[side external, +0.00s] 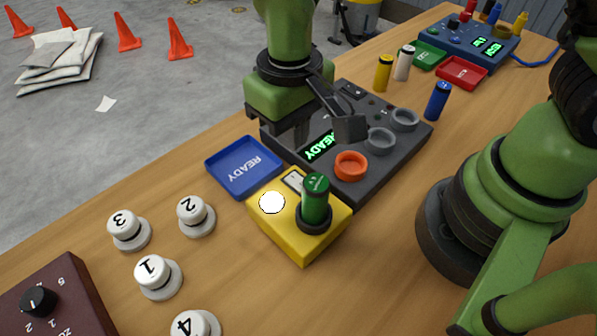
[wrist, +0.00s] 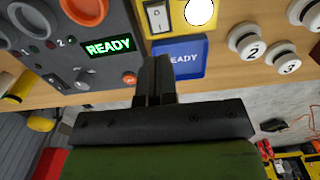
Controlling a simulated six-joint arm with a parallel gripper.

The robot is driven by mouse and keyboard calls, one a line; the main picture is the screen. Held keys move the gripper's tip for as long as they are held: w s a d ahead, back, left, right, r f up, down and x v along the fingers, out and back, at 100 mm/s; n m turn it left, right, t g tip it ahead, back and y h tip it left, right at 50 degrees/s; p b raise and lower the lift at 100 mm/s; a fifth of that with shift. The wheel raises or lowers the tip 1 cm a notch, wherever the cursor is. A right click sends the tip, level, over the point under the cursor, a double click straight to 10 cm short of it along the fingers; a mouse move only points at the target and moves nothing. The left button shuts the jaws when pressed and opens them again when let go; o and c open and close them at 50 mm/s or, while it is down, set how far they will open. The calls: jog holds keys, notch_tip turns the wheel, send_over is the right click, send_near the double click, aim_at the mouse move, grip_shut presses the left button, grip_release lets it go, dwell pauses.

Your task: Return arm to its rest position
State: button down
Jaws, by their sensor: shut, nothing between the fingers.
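My gripper (wrist: 155,64) is shut and empty, its two dark fingers together in the wrist view. In the side view, my gripper (side external: 300,138) hangs over the back left edge of the grey console (side external: 385,165), above and behind the blue READY tray (side external: 243,168). No object is held. The exact height of the fingertips over the console cannot be told.
A yellow box (side external: 305,245) holds an upright green cylinder (side external: 316,195). White numbered knobs (side external: 196,215) stand at the left. Blue (side external: 437,100), yellow (side external: 383,72) and white (side external: 404,62) cylinders stand beyond the console. Bare tabletop lies right of the yellow box.

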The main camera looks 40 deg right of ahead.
jog(key=s+d+r+m+t+y, duration=0.1)
jog(key=d+r+t, duration=0.1)
jog(key=d+r, duration=0.35)
jog(key=s+d+r+m+t+y, duration=0.1)
jog(key=s+d+r, duration=0.1)
jog(key=r, duration=0.6)
jog(key=s+d+r+m+t, duration=0.2)
jog(key=s+d+r+t, duration=0.2)
jog(key=s, duration=0.4)
jog(key=shift+d+r, duration=0.15)
jog(key=shift+r, duration=0.65)
